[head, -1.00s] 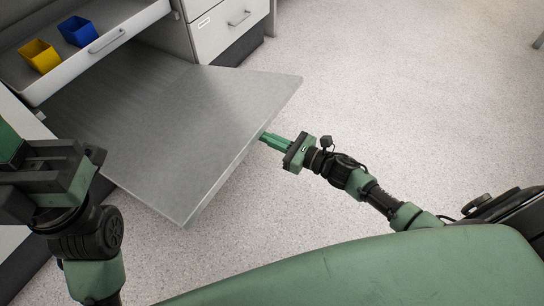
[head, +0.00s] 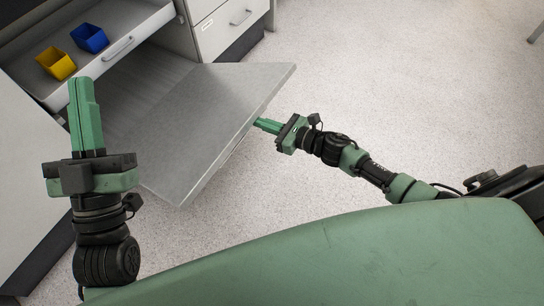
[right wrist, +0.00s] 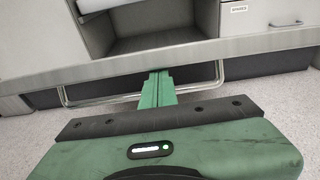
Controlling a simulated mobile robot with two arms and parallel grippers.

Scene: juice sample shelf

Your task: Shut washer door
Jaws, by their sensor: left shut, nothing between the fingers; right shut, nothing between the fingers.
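The washer door (head: 200,110) is a flat grey metal panel, hinged low at the washer and open, sticking out over the floor. In the right wrist view its front edge (right wrist: 245,48) crosses as a strip, with a bar handle (right wrist: 85,98) below it. My right gripper (head: 258,123) is shut and empty at the door's outer edge; its tips (right wrist: 159,76) reach just below that edge. Whether they touch cannot be told. My left gripper (head: 80,82) is shut and empty, fingers pointing away from me, left of the door and covering part of it.
Above the door, a pulled-out rack or drawer (head: 120,50) holds a yellow bin (head: 56,64) and a blue bin (head: 90,38). White drawers (head: 222,28) stand beyond the door. A white panel (head: 30,170) is at the left. The speckled floor (head: 390,80) to the right is clear.

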